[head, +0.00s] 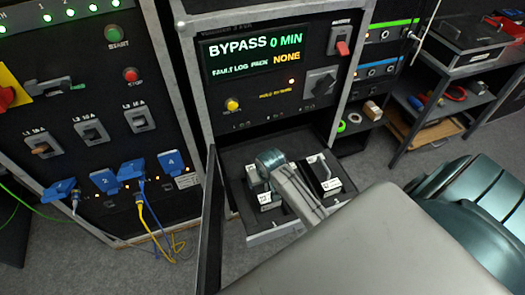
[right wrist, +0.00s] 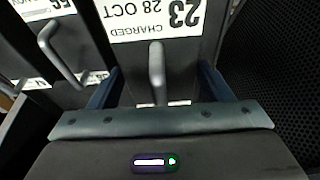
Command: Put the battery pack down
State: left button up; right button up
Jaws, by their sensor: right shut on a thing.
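A battery pack (right wrist: 185,55) with a white label reading "23 28 OCT CHARGED" and a grey bar handle fills the middle of the right wrist view. My right gripper (right wrist: 158,88) is shut on it, with a blue finger at either side. In the head view my right gripper (head: 270,160) is over the left part of the pulled-out tray (head: 275,236), partly hiding the held pack (head: 263,198). I cannot tell whether the pack rests on the tray floor. A second pack (head: 324,172) stands to its right; it also shows in the right wrist view (right wrist: 35,60). My left gripper is out of view.
The cabinet display (head: 250,50) reads "BYPASS 0 MIN" and "FAULT LOG PACK NONE". An open black door (head: 210,225) stands at the tray's left. Blue plugs (head: 131,170) and loose cables hang farther left. A shelf rack (head: 440,95) stands at the right.

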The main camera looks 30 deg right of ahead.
aim_at(267, 187)
jog(key=shift+w+f, duration=0.1)
jog(key=shift+f, duration=3.25)
jog(key=o, duration=1.8)
jog(key=shift+f, duration=0.1)
jog(key=shift+o, duration=0.2)
jog(key=v, duration=1.2)
